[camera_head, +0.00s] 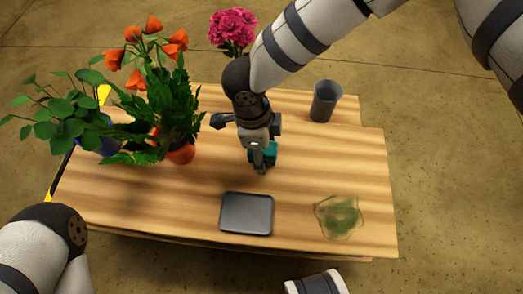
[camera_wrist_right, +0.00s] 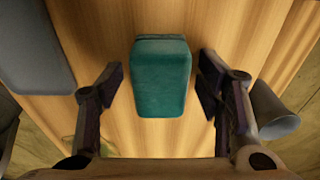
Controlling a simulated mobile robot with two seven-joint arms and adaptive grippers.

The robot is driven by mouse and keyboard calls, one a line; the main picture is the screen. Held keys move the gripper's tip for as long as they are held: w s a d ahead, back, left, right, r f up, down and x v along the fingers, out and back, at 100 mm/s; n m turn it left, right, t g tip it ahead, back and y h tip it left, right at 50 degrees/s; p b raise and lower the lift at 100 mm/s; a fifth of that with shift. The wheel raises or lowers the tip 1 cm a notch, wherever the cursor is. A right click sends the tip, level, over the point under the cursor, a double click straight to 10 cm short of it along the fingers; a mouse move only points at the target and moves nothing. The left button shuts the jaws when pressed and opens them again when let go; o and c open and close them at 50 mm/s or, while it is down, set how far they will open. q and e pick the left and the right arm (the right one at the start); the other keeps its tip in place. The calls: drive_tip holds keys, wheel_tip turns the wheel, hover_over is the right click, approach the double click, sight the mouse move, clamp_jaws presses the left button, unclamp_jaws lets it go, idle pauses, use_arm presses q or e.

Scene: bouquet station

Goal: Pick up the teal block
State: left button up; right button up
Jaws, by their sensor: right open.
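The teal block (camera_head: 270,152) stands on the wooden table, partly hidden behind my right gripper (camera_head: 261,165) in the head view. In the right wrist view the whole teal block (camera_wrist_right: 162,78) shows between the two open fingers of my right gripper (camera_wrist_right: 160,88). There is a gap between the block and each finger, and nothing is held. Part of my left arm shows at the lower left of the head view, but its gripper does not.
A grey tray (camera_head: 246,213) and a green patterned patch (camera_head: 339,216) lie toward the table's front. A grey cup (camera_head: 325,101) stands at the back right. Orange flowers (camera_head: 150,45) and leafy plants (camera_head: 65,115) crowd the left; pink flowers (camera_head: 233,27) rise behind.

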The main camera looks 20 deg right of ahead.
drive_tip(key=shift+r, duration=0.15)
drive_tip(key=c, duration=1.2)
drive_tip(key=shift+c, duration=0.2)
drive_tip(key=shift+r, duration=0.25)
wheel_tip(320, 180, up, 4)
drive_tip(key=shift+s+a+f+p, duration=0.1)
drive_tip(key=shift+a+p, duration=0.05)
drive_tip(key=shift+p, duration=0.9)
use_arm(q)
wheel_tip(320, 180, up, 6)
drive_tip(key=w+t+p, duration=0.1)
drive_tip(key=w+p, duration=0.2)
drive_tip(key=p, duration=0.3)
drive_tip(key=shift+t, duration=0.3)
use_arm(e)
drive_tip(key=s+a+r, duration=0.8)
drive_tip(key=s, duration=0.3)
drive_tip(key=shift+r, duration=0.35)
